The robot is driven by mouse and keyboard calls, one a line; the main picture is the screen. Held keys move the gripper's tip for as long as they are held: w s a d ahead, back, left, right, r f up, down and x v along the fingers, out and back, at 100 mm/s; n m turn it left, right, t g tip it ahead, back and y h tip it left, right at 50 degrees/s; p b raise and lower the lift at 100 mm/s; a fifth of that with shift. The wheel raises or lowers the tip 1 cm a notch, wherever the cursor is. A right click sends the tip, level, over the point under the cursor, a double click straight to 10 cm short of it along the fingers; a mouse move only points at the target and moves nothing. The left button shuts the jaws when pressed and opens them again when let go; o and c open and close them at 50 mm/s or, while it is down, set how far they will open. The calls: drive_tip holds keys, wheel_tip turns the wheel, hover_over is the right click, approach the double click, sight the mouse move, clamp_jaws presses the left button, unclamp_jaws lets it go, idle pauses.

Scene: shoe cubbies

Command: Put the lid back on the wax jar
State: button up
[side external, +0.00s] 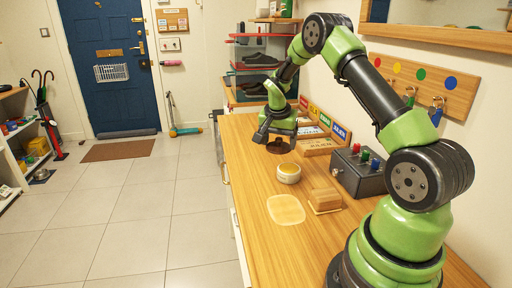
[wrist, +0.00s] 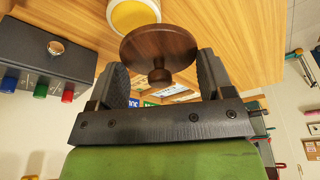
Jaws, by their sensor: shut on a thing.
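The wax jar (side external: 289,176) is a small white round tub with yellow wax showing in its open top. It stands on the wooden counter, and part of it shows at the top of the wrist view (wrist: 148,13). The lid (wrist: 158,45) is a dark brown wooden disc with a knob. My gripper (wrist: 160,62) is shut on the lid, with a finger at each side. In the side view my gripper (side external: 277,136) holds the lid (side external: 281,147) above the counter, beyond the jar and apart from it. The knob faces the wrist camera.
A dark box with coloured buttons (side external: 357,172) stands right of the jar, near the wall.

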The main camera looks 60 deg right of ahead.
sight(290, 167)
drive_tip(key=s+d+m, duration=0.1)
drive_tip(key=s, duration=0.1)
drive_tip(key=shift+s+d+m, duration=0.35)
drive_tip(key=shift+d+m, duration=0.05)
drive_tip(key=shift+s+d+f, duration=0.1)
drive_tip(key=shift+f, duration=3.05)
drive_tip(key=shift+f, duration=0.15)
drive_tip(key=o, duration=0.9)
drive_tip(key=shift+r, duration=3.55)
